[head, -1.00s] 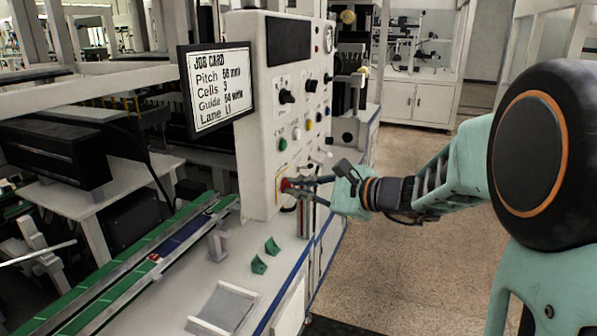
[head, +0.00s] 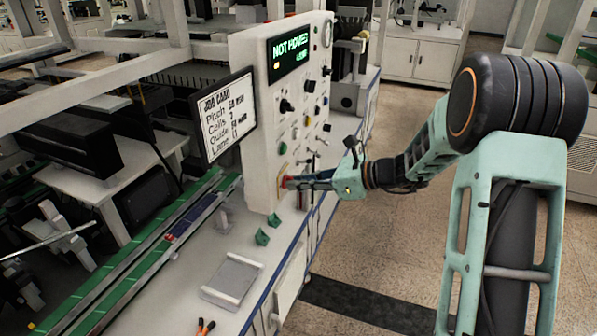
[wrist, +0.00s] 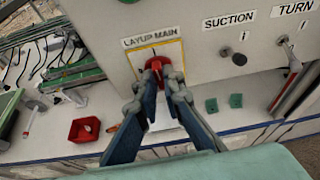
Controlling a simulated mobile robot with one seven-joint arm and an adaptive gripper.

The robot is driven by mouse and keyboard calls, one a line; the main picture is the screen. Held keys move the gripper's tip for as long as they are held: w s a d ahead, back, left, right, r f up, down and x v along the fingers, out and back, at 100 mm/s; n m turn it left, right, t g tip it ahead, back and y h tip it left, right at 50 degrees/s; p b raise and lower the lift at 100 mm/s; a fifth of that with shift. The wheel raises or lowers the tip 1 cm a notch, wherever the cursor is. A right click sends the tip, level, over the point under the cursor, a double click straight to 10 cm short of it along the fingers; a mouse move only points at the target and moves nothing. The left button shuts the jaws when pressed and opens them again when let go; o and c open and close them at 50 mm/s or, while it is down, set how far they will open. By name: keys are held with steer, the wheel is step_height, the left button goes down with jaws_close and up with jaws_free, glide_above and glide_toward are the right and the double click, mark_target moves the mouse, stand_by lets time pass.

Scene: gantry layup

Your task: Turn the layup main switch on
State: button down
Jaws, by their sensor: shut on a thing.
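The layup main switch is a red knob (wrist: 157,63) on a yellow-bordered plate under the label LAYUP MAIN (wrist: 150,38) in the wrist view. In the head view the red knob (head: 283,182) is low on the control panel's front. My gripper (wrist: 160,78) is shut on the knob, with one finger on each side; its tips hide part of it. In the head view my gripper (head: 291,183) reaches the panel from the right. The panel display (head: 289,52) is lit with green text that seems to read NOT HOMED.
A job card screen (head: 224,115) hangs left of the panel. More knobs and buttons sit above the switch; the wrist view shows a SUCTION toggle (wrist: 239,58) to its right. Green blocks (head: 262,237) and a grey tray (head: 232,279) lie on the bench below.

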steer(key=shift+m+p, duration=0.3)
stand_by(0.4)
steer(key=c, duration=2.1)
jaws_free()
steer(key=shift+d, duration=0.15)
steer(key=v, duration=1.2)
steer(key=shift+w, duration=0.1)
